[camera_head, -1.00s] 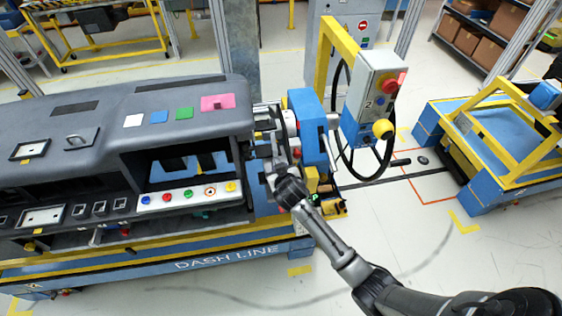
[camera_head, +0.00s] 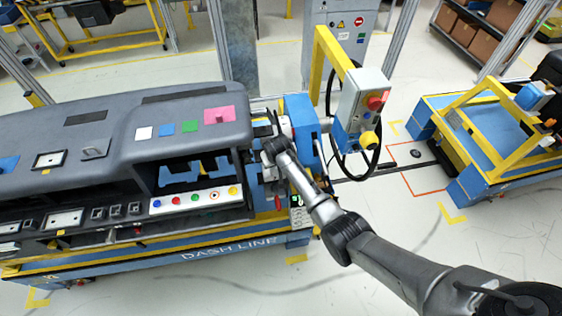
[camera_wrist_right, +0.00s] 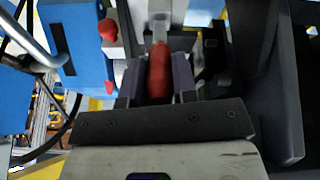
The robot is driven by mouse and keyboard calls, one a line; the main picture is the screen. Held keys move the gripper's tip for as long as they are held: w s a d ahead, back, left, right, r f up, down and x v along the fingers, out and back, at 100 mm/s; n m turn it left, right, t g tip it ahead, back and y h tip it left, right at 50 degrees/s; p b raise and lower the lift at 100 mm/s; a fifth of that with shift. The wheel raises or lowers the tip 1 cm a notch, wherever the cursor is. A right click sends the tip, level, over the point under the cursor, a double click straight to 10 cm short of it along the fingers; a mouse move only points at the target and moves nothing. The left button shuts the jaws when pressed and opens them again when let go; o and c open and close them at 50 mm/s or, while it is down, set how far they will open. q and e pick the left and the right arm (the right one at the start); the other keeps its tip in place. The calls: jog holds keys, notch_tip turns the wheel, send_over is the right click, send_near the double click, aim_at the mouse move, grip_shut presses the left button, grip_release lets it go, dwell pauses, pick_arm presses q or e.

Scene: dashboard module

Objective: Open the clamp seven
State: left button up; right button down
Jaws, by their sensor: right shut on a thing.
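A clamp with a red handle (camera_wrist_right: 158,76) is in the middle of the right wrist view, its metal arm running up from the handle. My right gripper (camera_wrist_right: 158,84) is shut on that red handle, with one dark finger on each side. In the head view, my right gripper (camera_head: 272,142) is at the right end of the dashboard module (camera_head: 80,130), beside the blue fixture (camera_head: 302,118), and its fingertips are too small to make out. No clamp number is readable. A second red knob (camera_wrist_right: 107,30) is left of the held handle. My left gripper is not in view.
A control box (camera_head: 365,95) with red and yellow buttons hangs from a yellow post (camera_head: 320,60) just behind the blue fixture. A blue-and-yellow cart (camera_head: 470,150) stands at the right. The floor between is largely clear.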

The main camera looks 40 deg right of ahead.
jog(key=shift+w+d+r+g, duration=0.1)
jog(key=shift+w+g, duration=0.15)
jog(key=shift+g, duration=0.05)
dwell(0.5)
jog(key=c, duration=1.3)
grip_release()
jog(key=o, duration=0.4)
jog(key=shift+r, duration=0.1)
jog(key=v, duration=1.3)
jog(key=shift+d+r, duration=0.2)
jog(key=shift+r, duration=0.1)
